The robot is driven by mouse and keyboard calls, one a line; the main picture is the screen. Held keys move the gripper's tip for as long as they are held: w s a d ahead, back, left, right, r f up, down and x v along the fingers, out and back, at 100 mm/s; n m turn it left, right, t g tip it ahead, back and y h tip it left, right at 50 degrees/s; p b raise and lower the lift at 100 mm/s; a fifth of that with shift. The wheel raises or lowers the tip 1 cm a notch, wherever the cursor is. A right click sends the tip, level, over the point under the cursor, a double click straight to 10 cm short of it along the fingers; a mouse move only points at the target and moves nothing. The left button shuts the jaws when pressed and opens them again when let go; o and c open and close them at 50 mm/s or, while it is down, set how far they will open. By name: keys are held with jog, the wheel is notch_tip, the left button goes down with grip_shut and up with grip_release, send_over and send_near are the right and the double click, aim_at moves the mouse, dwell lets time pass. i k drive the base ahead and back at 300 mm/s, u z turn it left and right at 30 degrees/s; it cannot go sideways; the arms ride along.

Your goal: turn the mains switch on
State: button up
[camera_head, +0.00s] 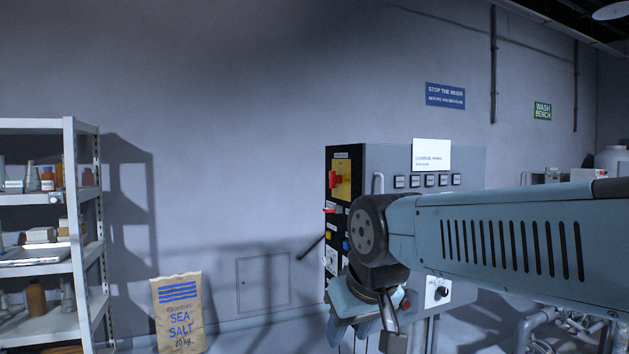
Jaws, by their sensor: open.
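A grey control cabinet (400,160) stands right of centre against the back wall. On its dark, narrow left face, near the top, a red handle (333,180) sits on a yellow plate (344,173); it looks like the mains switch. The small label above it is too small to read, and its setting cannot be told. My arm reaches in from the right, in front of the cabinet. My gripper (366,320) hangs below my wrist, open and seemingly empty. It is well below the red handle and apart from it. My wrist hides part of the cabinet's lower face.
A second red lever (330,210) and smaller controls sit below the yellow plate. A dark bar (311,247) sticks out left of the cabinet. Pipes (560,325) lie at lower right.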

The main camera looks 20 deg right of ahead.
aim_at(335, 179)
jog(key=z, duration=0.1)
jog(key=i, duration=0.95)
jog(key=u, duration=0.05)
